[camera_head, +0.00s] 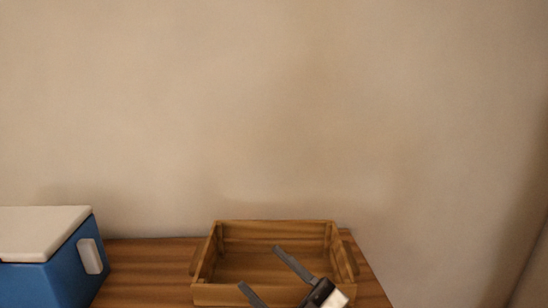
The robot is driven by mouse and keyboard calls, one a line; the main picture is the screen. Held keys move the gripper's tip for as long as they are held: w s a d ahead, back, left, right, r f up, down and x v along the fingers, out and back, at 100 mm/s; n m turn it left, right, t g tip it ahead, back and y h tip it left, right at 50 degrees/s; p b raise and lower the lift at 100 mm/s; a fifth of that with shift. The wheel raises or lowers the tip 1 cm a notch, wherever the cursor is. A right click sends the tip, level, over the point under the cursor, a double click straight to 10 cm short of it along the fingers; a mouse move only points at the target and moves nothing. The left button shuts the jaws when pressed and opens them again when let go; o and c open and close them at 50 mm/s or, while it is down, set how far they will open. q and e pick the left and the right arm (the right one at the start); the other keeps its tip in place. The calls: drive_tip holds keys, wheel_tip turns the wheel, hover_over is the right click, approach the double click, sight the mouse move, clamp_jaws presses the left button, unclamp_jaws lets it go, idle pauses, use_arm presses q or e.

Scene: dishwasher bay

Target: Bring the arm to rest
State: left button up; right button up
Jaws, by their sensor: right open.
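My right gripper (269,274) shows at the bottom of the head view, in front of and over the wooden tray. Its two dark fingers are spread apart, with nothing seen between them. The rest of my right arm is cut off by the bottom edge. My left gripper is not in view.
A wooden tray (275,228) with raised sides stands on a wooden table (145,258), and its visible inside looks empty. A blue cooler (70,274) with a white lid stands at the left. A plain beige wall (270,110) rises behind. The table's right edge is near the tray.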

drive_tip(key=d+f+m+t+h, duration=0.3)
drive_tip(key=d+f+m+h, duration=0.4)
drive_tip(key=f+m+h, duration=0.4)
use_arm(q)
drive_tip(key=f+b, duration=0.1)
drive_tip(key=b, duration=0.2)
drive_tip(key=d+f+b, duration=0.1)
drive_tip(key=b, duration=0.2)
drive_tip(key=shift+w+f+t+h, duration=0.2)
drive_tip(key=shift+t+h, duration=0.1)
use_arm(e)
drive_tip(key=s+d+f+m+g+h, duration=0.2)
drive_tip(key=s+f, duration=0.4)
drive_tip(key=f, duration=0.4)
drive_tip(key=s+d+f+m+g+h, duration=0.2)
drive_tip(key=s+d+f+g, duration=0.2)
drive_tip(key=s+f, duration=0.3)
wheel_tip(320, 180, down, 4)
drive_tip(key=shift+s+d+r+h, duration=0.25)
drive_tip(key=shift+s+d+h, duration=0.05)
drive_tip(key=shift+d, duration=0.3)
